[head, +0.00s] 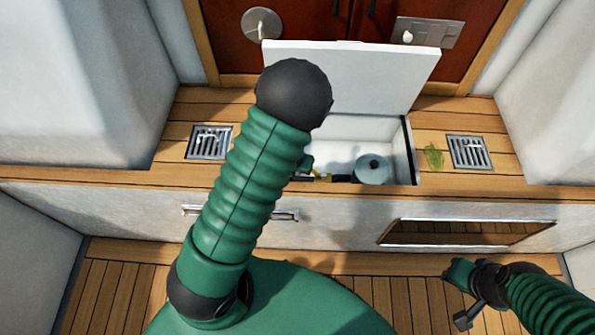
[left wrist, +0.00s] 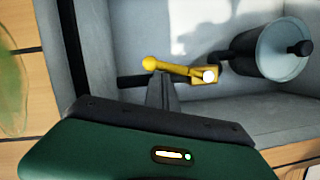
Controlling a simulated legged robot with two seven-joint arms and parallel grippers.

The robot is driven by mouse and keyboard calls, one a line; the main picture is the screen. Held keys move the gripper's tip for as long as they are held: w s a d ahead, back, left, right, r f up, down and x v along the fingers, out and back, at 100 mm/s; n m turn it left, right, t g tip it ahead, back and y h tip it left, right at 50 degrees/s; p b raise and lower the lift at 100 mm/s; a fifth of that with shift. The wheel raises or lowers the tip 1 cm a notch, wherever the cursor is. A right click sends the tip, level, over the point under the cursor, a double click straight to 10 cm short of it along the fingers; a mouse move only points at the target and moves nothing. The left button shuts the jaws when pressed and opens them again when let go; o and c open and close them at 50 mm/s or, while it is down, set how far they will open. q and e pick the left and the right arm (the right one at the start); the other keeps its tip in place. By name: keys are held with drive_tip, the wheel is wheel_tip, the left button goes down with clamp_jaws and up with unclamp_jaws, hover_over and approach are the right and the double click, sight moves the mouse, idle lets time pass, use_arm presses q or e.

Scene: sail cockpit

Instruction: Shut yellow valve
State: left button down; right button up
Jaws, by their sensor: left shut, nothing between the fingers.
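The yellow valve (left wrist: 203,75) sits on a dark pipe inside the open locker. Its yellow lever (left wrist: 175,67) ends in a round knob and lies at a slight angle to the pipe. In the head view only a small piece of the valve (head: 322,178) shows beside my arm. My left gripper (left wrist: 161,85) is shut and empty, its fingertips close beside the lever near the knob; I cannot tell whether they touch. My left arm hides most of this gripper in the head view. My right gripper (head: 460,293) is low at the right, away from the valve; its finger opening is unclear.
A blue-grey pot-like canister (head: 372,168) stands right of the valve in the locker, also in the wrist view (left wrist: 270,50). The white lid (head: 385,75) is raised behind. Drain grates (head: 208,142) (head: 470,152) flank the locker. A green translucent item (head: 433,156) lies on the right bench.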

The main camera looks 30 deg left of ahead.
use_arm(q)
drive_tip(key=w+m, duration=0.1)
drive_tip(key=w+a+m+p, duration=0.1)
drive_tip(key=m, duration=0.1)
drive_tip(key=shift+r+h, duration=0.15)
drive_tip(key=shift+h, duration=0.25)
drive_tip(key=w+d+m+g+h+p, duration=0.1)
drive_tip(key=w+m+h+p, duration=0.2)
drive_tip(key=m, duration=0.9)
drive_tip(key=w+p, duration=0.3)
drive_tip(key=w, duration=0.2)
drive_tip(key=shift+w+d+g+p, duration=0.15)
drive_tip(key=shift+d+g+p, duration=0.15)
drive_tip(key=shift+d+p, duration=0.1)
drive_tip(key=shift+w+d, duration=0.1)
drive_tip(key=shift+d, duration=0.05)
